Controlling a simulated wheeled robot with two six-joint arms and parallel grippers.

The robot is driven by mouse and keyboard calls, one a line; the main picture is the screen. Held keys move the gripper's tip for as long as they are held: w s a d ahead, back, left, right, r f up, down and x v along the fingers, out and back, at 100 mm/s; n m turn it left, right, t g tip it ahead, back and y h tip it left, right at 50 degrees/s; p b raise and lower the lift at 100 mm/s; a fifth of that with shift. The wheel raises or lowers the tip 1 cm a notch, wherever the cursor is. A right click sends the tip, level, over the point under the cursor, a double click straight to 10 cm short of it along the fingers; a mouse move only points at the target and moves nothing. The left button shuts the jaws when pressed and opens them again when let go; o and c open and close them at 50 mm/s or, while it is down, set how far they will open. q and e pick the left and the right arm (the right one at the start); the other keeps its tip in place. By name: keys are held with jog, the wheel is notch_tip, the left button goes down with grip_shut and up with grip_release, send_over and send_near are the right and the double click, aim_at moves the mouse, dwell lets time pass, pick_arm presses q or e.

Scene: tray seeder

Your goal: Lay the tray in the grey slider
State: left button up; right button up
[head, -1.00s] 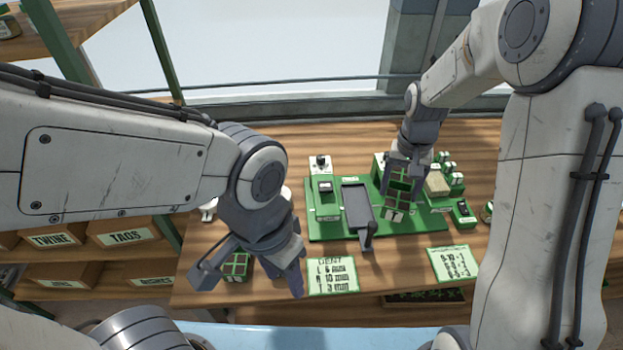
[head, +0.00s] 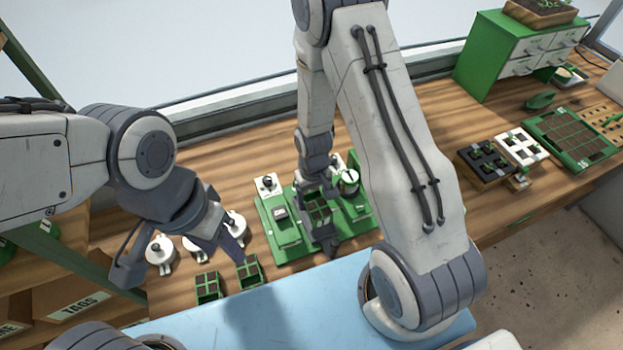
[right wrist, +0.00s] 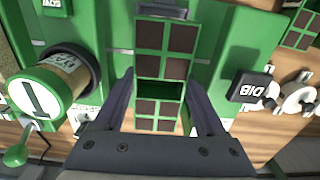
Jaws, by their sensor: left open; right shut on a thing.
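The green tray (right wrist: 163,48) with dark brown square cells is between the fingers of my right gripper (right wrist: 160,92) in the right wrist view. That gripper is shut on it around a bare green middle band. In the head view, the right gripper (head: 320,192) holds the tray (head: 317,211) over the green machine base. The grey slider (head: 331,243) shows only as a dark front end below the tray; the rest is hidden. I cannot tell whether the tray touches it. My left gripper (head: 182,262) is open and empty at the left, near small green cell trays (head: 207,288).
A drum marked 1 (right wrist: 45,92) and a dark DIB button (right wrist: 252,86) flank the held tray. A green drawer cabinet (head: 515,55) and planting trays (head: 570,138) stand at the right.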

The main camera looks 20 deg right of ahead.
jog(key=shift+f+b, duration=0.3)
jog(key=shift+d+f+b, duration=0.2)
jog(key=shift+f+b, duration=0.25)
jog(key=shift+f, duration=0.1)
jog(key=shift+f+b, duration=1.5)
jog(key=shift+f, duration=0.35)
jog(key=shift+s, duration=0.15)
jog(key=o, duration=1.5)
